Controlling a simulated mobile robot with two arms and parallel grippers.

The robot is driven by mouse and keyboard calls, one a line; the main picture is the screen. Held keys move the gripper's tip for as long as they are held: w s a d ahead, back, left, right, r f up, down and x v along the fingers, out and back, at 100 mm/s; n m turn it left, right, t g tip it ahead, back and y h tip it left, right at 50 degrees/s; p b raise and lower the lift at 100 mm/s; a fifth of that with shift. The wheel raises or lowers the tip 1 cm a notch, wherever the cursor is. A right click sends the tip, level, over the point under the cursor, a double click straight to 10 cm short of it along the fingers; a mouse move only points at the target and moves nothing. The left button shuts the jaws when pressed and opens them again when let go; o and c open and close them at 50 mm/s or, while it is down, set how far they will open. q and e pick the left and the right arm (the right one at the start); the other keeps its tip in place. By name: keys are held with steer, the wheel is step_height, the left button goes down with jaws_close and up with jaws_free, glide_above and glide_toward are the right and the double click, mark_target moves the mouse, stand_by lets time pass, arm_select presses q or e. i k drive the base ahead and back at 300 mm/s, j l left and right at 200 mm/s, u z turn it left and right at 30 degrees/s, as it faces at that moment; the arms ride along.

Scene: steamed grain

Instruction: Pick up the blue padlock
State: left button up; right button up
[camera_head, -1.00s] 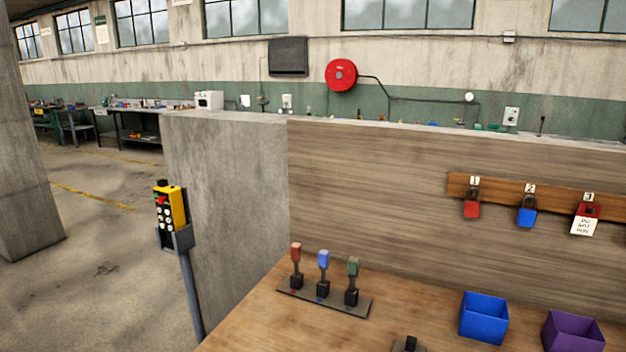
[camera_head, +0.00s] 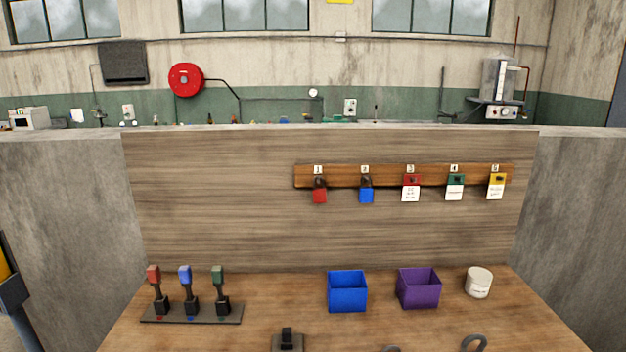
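The blue padlock (camera_head: 366,195) hangs by its dark shackle under label 2 on the wooden rail (camera_head: 330,177), which is fixed to the upright wood panel behind the bench. A red padlock (camera_head: 319,196) hangs to its left under label 1. To its right hang red, green and yellow items with white tags under labels 3 and up. Neither of my grippers shows in the head view.
On the wooden bench (camera_head: 270,310) stand a plate with red, blue and green levers (camera_head: 191,312), a blue bin (camera_head: 347,292), a purple bin (camera_head: 419,289) and a white jar (camera_head: 479,282). Dark objects, partly cut off, lie at the front edge. Concrete walls flank the panel.

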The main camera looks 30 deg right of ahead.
mark_target(366, 194)
steer(key=i+j+z, duration=0.1)
steer(key=z, duration=0.35)
steer(key=i+j+z, duration=0.1)
steer(key=j+z, duration=0.15)
steer(key=z, duration=0.2)
